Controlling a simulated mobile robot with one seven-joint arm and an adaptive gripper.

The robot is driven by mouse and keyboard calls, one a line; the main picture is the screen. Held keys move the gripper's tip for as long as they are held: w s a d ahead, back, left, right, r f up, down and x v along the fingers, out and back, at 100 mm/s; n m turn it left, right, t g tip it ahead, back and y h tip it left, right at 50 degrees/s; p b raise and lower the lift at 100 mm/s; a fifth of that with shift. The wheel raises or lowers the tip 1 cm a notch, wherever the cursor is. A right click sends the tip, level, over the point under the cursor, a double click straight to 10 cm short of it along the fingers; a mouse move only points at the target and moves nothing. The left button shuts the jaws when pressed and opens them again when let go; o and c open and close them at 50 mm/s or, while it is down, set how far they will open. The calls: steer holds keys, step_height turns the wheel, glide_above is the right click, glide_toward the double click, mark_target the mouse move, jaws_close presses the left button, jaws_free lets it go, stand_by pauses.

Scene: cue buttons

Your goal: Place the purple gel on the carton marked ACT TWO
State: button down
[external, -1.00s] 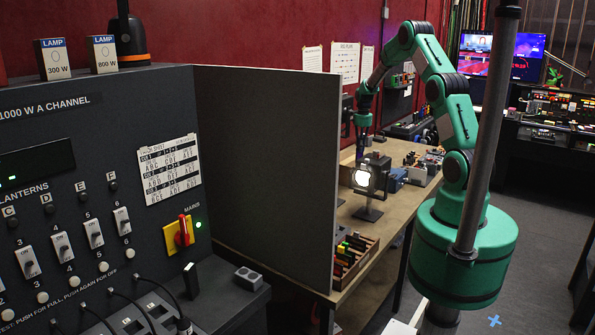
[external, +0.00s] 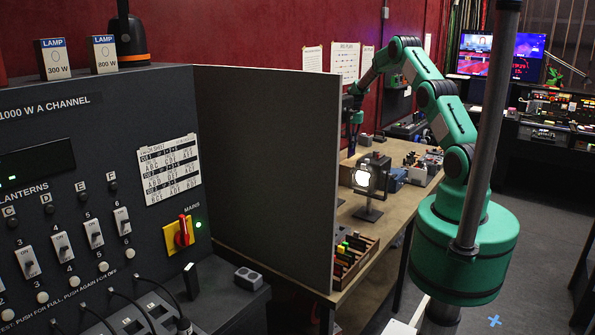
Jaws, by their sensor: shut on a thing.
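My gripper (external: 353,133) hangs over the far left side of the wooden bench, behind the lit lantern and partly against the dark wall. It is shut on a small dark bluish-purple piece (external: 352,147) that points down. The piece is too small and dim to make out fully, but its colour fits the purple gel. No carton marked ACT TWO can be read in this view. The dark panel may hide part of the bench.
A lit lantern (external: 370,177) stands on the bench (external: 389,213) in front of my gripper. A wooden rack of coloured pieces (external: 352,261) sits at the near end. A tall dark panel (external: 268,170) blocks the left side. Small items crowd the bench's right edge.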

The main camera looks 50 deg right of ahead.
steer(key=shift+f, duration=0.1)
steer(key=shift+f+p, duration=0.4)
steer(key=shift+f, duration=1.25)
steer(key=shift+f, duration=0.2)
steer(key=c, duration=1.7)
jaws_free()
steer(key=shift+c, duration=0.2)
steer(key=shift+r, duration=0.2)
steer(key=shift+r+b, duration=0.85)
steer(key=shift+r, duration=5.15)
steer(key=shift+r, duration=0.1)
